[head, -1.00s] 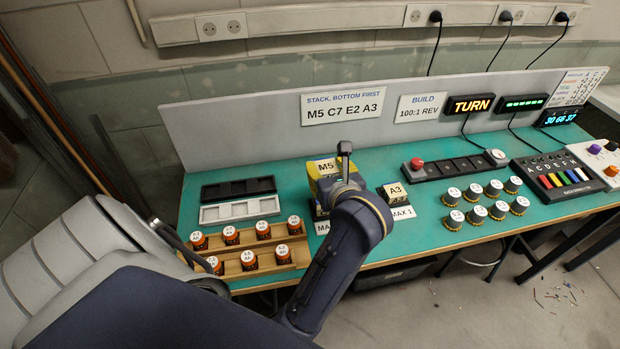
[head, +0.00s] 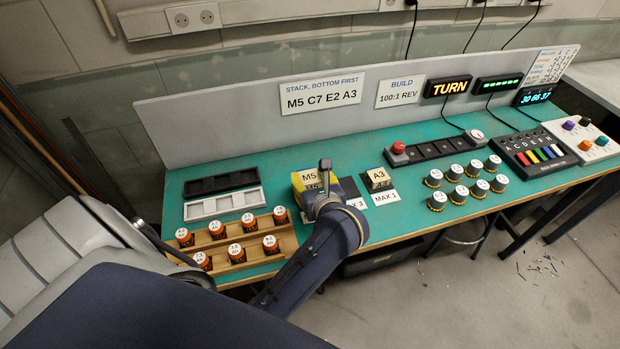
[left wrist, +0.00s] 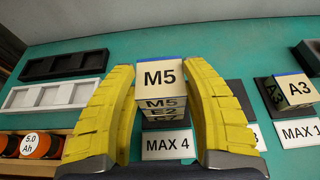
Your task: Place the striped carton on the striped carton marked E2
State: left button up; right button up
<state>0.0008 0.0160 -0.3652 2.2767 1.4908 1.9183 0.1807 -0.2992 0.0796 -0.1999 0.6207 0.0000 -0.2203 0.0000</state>
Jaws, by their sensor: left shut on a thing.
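The striped carton marked M5 (left wrist: 160,75) is between the yellow fingers of my left gripper (left wrist: 160,95), which is shut on it. In the head view the M5 carton (head: 307,179) shows partly behind my left gripper (head: 322,185). In the left wrist view the carton marked E2 (left wrist: 165,112) shows directly below M5, with another carton, its label hard to read, under it. The stack is by the MAX 4 label (left wrist: 167,145). I cannot tell whether M5 rests on E2 or is just above it. My right gripper is not in view.
The A3 carton (head: 377,177) stands right of the stack, behind the MAX 1 label (head: 385,197). Black (head: 222,183) and white (head: 222,203) trays and a wooden rack (head: 240,250) of orange batteries lie left.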

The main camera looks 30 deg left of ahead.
pick_arm(q)
jog(key=shift+f, duration=0.15)
jog(key=o, duration=1.1)
jog(key=shift+o, duration=0.2)
jog(key=shift+r, duration=0.2)
jog(key=v, duration=0.7)
jog(key=shift+d+r, duration=0.2)
jog(key=shift+s, duration=0.1)
